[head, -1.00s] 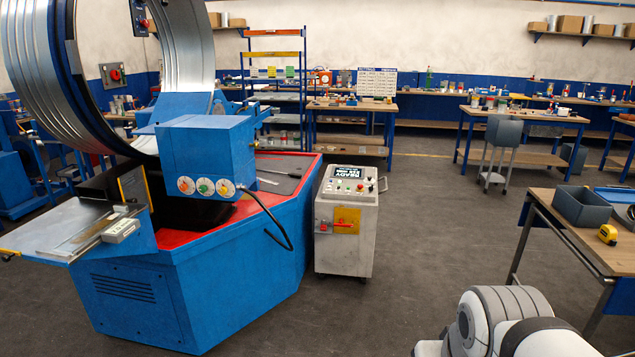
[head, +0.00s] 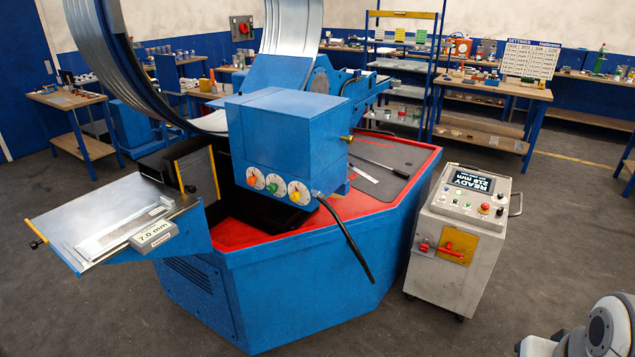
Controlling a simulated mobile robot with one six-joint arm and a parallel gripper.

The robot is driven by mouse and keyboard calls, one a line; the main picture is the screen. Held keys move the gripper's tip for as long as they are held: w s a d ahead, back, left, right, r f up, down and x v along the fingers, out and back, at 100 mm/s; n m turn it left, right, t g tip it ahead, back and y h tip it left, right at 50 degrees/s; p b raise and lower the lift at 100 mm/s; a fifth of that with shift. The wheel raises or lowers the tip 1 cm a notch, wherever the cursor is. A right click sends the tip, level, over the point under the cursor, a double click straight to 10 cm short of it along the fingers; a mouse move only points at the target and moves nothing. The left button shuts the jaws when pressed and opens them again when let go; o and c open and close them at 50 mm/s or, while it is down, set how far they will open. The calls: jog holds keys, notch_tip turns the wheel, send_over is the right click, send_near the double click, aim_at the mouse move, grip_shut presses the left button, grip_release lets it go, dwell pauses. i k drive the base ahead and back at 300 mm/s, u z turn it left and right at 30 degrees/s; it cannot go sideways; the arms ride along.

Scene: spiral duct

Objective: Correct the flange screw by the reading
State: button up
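The blue spiral duct machine (head: 290,290) stands in the middle, with a ribbed metal duct (head: 165,75) rising from it. Its blue head box (head: 290,135) carries a row of three dials (head: 276,188). A small readout (head: 153,234) on the tray at the left shows 7.0 mm. A grey control cabinet (head: 455,250) at the right has a screen (head: 472,181) reading READY and a second line that looks like 216 mm. I cannot tell which part is the flange screw. Part of my arm shows at the lower right; my gripper is out of view.
A black cable (head: 345,240) hangs over the machine's front. A settings board (head: 531,58) stands on a bench behind. Grey floor is open in front and at the right.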

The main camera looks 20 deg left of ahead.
aim_at(295, 196)
jog(key=i, duration=0.5)
jog(key=u, duration=5.55)
jog(key=i, duration=0.05)
jog(key=z, duration=2.7)
jog(key=i, duration=2.3)
jog(key=z, duration=3.1)
